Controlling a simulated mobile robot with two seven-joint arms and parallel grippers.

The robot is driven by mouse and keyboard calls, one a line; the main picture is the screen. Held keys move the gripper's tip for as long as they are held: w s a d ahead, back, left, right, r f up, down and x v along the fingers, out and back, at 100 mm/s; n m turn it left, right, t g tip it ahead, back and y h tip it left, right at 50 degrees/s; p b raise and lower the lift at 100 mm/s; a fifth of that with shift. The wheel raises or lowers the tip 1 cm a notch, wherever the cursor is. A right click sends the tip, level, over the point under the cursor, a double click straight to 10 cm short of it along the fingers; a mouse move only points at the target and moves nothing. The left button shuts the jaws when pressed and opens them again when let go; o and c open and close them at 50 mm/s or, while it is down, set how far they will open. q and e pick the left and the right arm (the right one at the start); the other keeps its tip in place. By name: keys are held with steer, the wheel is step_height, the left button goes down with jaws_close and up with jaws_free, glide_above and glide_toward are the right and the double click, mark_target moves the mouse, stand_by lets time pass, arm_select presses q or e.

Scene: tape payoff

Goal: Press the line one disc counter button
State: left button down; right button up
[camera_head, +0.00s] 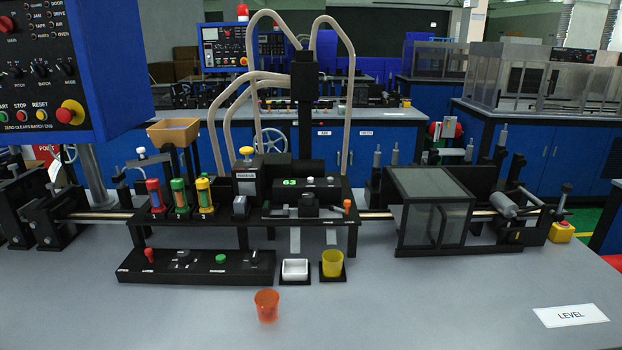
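A black unit with a green digit display (291,183), seeming to read 63, sits on the black machine in the middle of the bench. It may be the disc counter, but no line one label is readable. A black control strip (190,267) lies in front of the machine. It carries a red knob (148,253) at its left, a green button (220,258) and dark switches; their labels are too small to read. A yellow-topped knob (246,151) stands on the box left of the display. Neither of my grippers is in view.
A white tray (295,269), a yellow cup (332,264) and an orange cup (266,305) stand in front. Red, green and yellow canisters (180,195) stand left. A blue control panel (62,70) hangs upper left. A clear-walled box (432,210) stands right. The front bench is mostly free.

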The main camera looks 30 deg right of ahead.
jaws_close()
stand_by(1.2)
